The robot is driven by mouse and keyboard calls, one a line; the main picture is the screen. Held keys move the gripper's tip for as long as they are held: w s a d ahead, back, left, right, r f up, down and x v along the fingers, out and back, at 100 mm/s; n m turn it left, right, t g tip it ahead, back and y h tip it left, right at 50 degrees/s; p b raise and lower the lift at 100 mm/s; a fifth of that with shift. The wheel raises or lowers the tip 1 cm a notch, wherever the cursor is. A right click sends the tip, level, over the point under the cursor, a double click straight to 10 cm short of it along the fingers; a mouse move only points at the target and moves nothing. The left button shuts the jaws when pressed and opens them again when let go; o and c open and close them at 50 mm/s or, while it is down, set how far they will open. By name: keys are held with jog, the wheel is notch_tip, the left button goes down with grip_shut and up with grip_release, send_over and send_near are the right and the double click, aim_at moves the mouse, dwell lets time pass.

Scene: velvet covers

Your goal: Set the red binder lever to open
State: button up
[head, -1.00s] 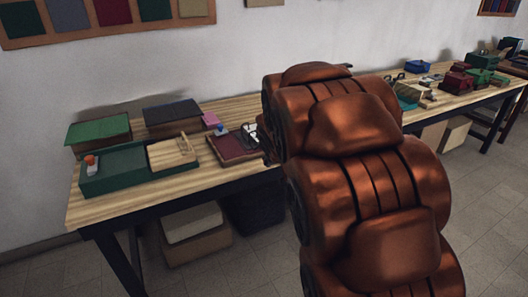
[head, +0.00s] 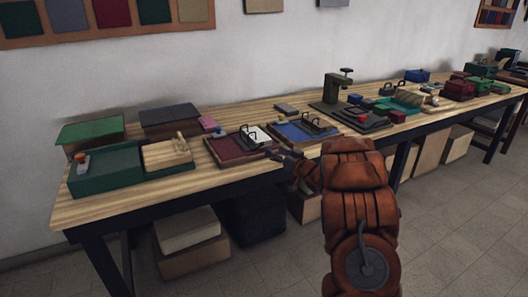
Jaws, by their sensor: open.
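The red binder (head: 226,150) is a dark maroon folder lying flat near the front edge of the workbench. Dark ring arches stand at its right part, with pale sheets beside them. A small lever with a blue knob (head: 219,130) stands at its back left; its exact setting is too small to tell. My gripper (head: 274,154) is open and empty, just right of the red binder's front right corner, with its dark fingers pointing left toward it. I cannot tell whether it touches the binder.
A green tray (head: 105,184) with an orange-topped part and a wooden block sits at left. A dark press (head: 337,90) and several coloured blocks stand farther right. Boxes stand under the bench (head: 130,209).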

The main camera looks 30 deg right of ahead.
aim_at(262, 145)
jog(key=shift+w+a+f, duration=0.1)
jog(key=shift+w+a, duration=0.1)
jog(key=shift+w, duration=1.05)
jog(key=shift+w+a+f, duration=0.1)
jog(key=shift+w+a, duration=0.05)
jog(key=shift+w, duration=1.15)
jog(key=shift+w+a+f, duration=0.1)
jog(key=shift+w+a, duration=0.1)
jog(key=shift+w, duration=1.05)
jog(key=shift+c, duration=0.4)
